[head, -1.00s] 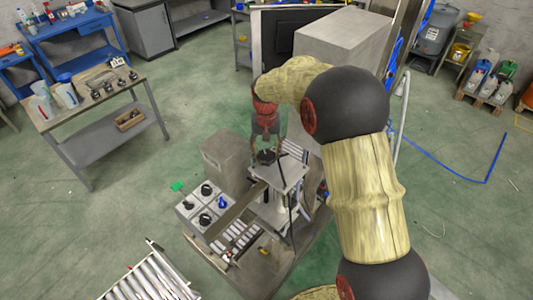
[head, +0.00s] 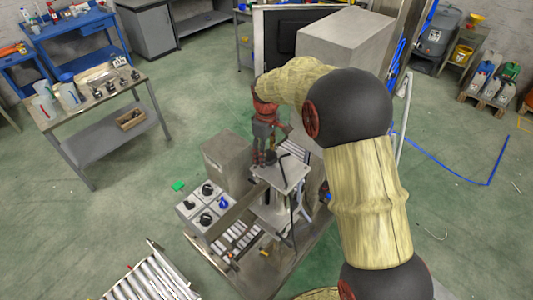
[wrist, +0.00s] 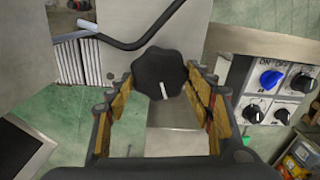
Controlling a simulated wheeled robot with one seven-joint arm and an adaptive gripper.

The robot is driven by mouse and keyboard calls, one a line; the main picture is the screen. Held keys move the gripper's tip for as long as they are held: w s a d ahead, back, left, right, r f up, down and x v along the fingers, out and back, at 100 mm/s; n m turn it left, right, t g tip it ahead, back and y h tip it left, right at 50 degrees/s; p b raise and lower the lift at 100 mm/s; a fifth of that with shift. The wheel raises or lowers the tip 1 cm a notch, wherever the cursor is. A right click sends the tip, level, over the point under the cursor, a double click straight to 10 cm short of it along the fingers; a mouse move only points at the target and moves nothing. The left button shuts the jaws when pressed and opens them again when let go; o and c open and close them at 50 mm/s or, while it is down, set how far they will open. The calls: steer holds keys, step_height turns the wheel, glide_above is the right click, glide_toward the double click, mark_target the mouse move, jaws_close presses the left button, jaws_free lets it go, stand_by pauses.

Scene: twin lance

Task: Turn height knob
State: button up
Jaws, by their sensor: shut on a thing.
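The height knob (wrist: 160,72) is a black, lobed knob with a white mark, seen in the middle of the wrist view. My gripper (wrist: 161,80) is shut on it, with one tan-padded finger on each side. In the head view my gripper (head: 265,157) reaches down to the top plate (head: 284,178) of the machine. The fingers largely hide the knob there.
A control box with black knobs and one blue knob (head: 223,202) stands left of the machine. A bent black rod (wrist: 140,43) runs close past the knob. A grey box (head: 228,158) stands behind left.

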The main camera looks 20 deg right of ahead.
steer(key=n, duration=0.7)
steer(key=shift+s+a, duration=0.1)
steer(key=shift+s, duration=0.05)
steer(key=n, duration=0.6)
steer(key=shift+s+n, duration=0.15)
steer(key=shift+n, duration=0.25)
steer(key=n, duration=0.4)
steer(key=shift+s+b, duration=0.15)
steer(key=shift+b, duration=0.15)
steer(key=n, duration=0.5)
steer(key=shift+d, duration=0.2)
steer(key=shift+n, duration=0.3)
steer(key=o, duration=1)
steer(key=shift+s, duration=0.1)
steer(key=shift+o, duration=0.8)
steer(key=shift+r, duration=0.1)
